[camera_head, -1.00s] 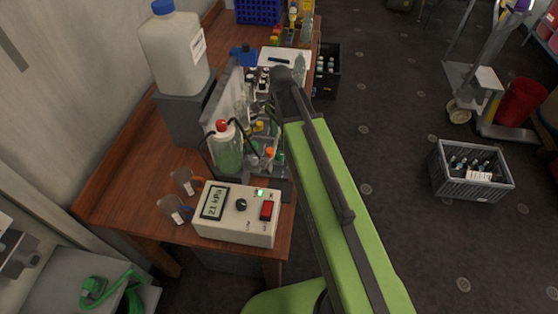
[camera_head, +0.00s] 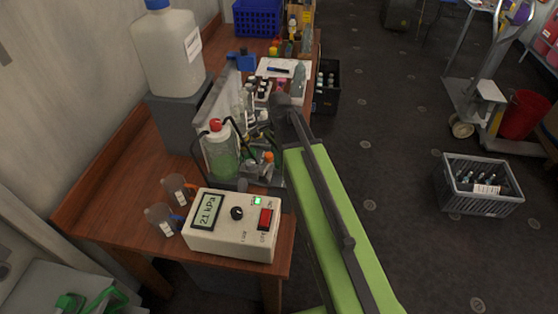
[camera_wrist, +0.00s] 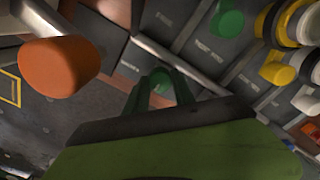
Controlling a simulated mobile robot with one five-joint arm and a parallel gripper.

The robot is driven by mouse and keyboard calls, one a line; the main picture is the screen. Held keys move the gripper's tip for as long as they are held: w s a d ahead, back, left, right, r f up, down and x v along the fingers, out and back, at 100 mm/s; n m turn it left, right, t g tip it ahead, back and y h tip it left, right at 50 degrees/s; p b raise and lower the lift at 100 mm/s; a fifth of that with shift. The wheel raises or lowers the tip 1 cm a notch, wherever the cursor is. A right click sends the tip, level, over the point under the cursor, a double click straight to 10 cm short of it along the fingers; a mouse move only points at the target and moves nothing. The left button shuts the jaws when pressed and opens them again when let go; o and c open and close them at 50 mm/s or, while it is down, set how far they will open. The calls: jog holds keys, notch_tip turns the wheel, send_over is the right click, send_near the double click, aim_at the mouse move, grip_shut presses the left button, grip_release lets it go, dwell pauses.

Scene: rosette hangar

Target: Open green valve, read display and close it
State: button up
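The display box (camera_head: 236,225) sits on the near end of the wooden bench. Its screen (camera_head: 208,210) reads about 21 kPa; a decimal point is too small to tell. A red switch and a lit green lamp are on its top. In the wrist view, a small green knob (camera_wrist: 160,84) shows between the dark green fingers of my gripper (camera_wrist: 162,78). I cannot tell whether they touch it. A larger green cap (camera_wrist: 227,22) is farther up. An orange cap (camera_wrist: 60,66) is at left. In the head view my arm hides my gripper, and I cannot make out the green valve.
A bottle with a red cap (camera_head: 220,150) and tubes stands behind the box. Two clear cups (camera_head: 163,217) are left of it. A white canister (camera_head: 170,50) stands on a grey block. A grey crate (camera_head: 478,188) is on the floor at right, where the floor is mostly clear.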

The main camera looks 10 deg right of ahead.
grip_shut()
jog(key=shift+n, duration=0.3)
jog(key=n, duration=1)
jog(key=shift+n, duration=0.4)
jog(key=shift+s+n, duration=0.1)
jog(key=shift+n, duration=2.4)
jog(key=o, duration=0.6)
grip_release()
